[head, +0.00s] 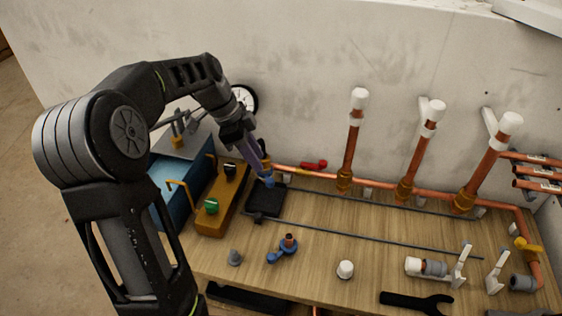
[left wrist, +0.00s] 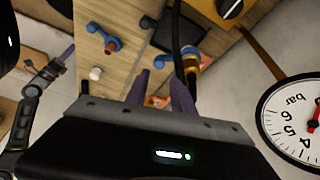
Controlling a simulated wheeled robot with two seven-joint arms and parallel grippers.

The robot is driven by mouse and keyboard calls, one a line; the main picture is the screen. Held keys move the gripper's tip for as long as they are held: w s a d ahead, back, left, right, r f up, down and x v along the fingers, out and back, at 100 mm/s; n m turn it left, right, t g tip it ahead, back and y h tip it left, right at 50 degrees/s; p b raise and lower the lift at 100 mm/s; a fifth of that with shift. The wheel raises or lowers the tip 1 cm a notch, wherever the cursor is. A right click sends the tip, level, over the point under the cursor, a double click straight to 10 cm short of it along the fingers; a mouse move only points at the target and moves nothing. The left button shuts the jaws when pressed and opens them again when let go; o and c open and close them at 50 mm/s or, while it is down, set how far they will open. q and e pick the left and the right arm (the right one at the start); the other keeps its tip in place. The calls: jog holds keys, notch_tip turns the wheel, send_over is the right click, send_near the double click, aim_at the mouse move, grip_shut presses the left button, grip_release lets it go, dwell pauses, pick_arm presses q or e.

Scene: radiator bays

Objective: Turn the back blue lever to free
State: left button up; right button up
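The back blue lever (head: 269,181) shows as a small blue piece at the back of the bench, right by the tips of my left gripper (head: 264,173). In the left wrist view, the blue lever (left wrist: 189,54) sits on a brass fitting (left wrist: 191,66), just beyond the right fingertip. My left gripper's purple fingers (left wrist: 160,80) are apart with nothing held between them. I cannot tell whether a finger touches the lever. A front blue lever (head: 280,252) stands on a copper stub nearer the front. My right gripper (left wrist: 66,54) is small at the left of the wrist view.
An orange box (head: 224,202) with green and black knobs stands left of a black tray (head: 265,204). A copper pipe run (head: 388,188) with three risers crosses the back. A red handle (head: 314,164) and a pressure gauge (head: 243,98) are near the wall. A white cap (head: 345,269) stands in front.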

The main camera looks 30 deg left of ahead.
aim_at(270, 179)
pick_arm(q)
jog(key=p+x, duration=0.1)
jog(key=x, duration=0.6)
jog(key=shift+d+f+p, duration=0.2)
jog(key=shift+f+p, duration=0.15)
jog(key=shift+c, duration=0.2)
grip_shut()
jog(key=shift+r, duration=0.1)
dwell(1.2)
